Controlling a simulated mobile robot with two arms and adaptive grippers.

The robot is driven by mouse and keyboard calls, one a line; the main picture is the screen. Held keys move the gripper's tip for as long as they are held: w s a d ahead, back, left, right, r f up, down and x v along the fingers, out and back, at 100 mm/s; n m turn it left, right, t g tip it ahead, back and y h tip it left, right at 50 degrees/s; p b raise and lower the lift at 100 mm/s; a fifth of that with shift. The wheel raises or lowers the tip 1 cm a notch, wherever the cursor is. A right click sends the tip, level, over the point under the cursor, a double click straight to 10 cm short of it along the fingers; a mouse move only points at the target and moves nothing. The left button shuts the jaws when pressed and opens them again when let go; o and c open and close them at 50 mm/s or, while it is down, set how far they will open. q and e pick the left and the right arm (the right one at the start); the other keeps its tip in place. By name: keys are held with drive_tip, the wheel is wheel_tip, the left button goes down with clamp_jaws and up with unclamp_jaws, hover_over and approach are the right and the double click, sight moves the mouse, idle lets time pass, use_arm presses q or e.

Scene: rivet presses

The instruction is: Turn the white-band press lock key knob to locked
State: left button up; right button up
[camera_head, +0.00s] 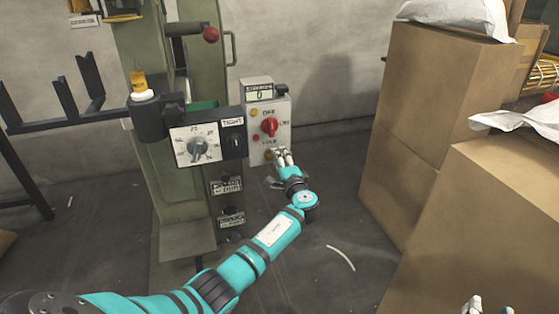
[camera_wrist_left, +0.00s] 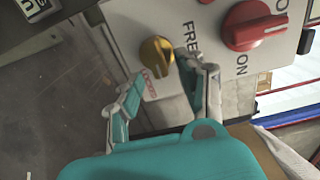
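The press (camera_head: 172,150) is green, with a white band (camera_head: 142,95) under a yellow lamp on its left side. Its pale control box (camera_head: 282,112) carries a red knob and, low down, the yellow lock key knob (camera_head: 269,154), partly hidden by my left gripper (camera_head: 282,156). In the left wrist view the yellow knob (camera_wrist_left: 157,55) sits beside the word FREE, with small red lettering on its other side. My left gripper (camera_wrist_left: 158,84) is open, its fingers either side of the knob's line and seemingly short of it. My right gripper (camera_head: 489,306) is at the bottom edge, fingertips apart, mostly cut off.
The red knob (camera_wrist_left: 254,25) with ON lettering is close to the right finger in the left wrist view. A dial box (camera_head: 197,146) is left of the control box. Large cardboard boxes (camera_head: 430,130) stand to the right, with open floor between.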

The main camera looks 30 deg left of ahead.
use_arm(q)
drive_tip(key=v, duration=1.2)
drive_tip(key=shift+s, duration=0.1)
